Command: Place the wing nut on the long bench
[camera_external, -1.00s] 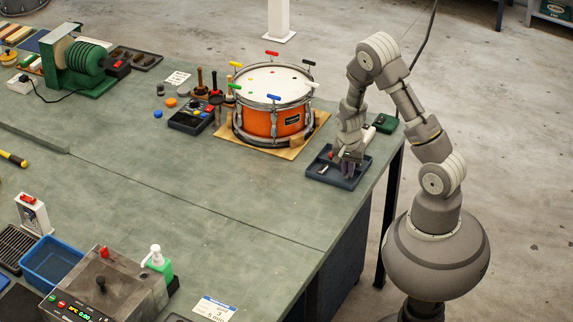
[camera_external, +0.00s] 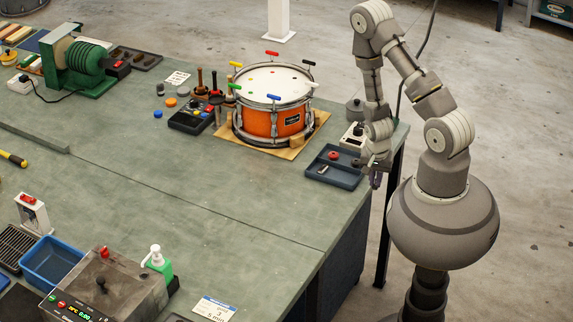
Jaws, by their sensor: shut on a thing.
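My gripper (camera_external: 376,180) points down just off the right side of the dark parts tray (camera_external: 345,184), by the bench's right edge. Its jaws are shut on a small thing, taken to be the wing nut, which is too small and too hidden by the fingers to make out. The long bench (camera_external: 200,205) is green-grey and has a wide bare top. The tray on it holds a red round piece (camera_external: 333,155) and a small silver piece (camera_external: 323,169).
An orange drum (camera_external: 268,122) stands on a wooden board left of the tray. A blue bin (camera_external: 52,262) and a metal box (camera_external: 105,285) stand at the near left. The bench's middle is clear.

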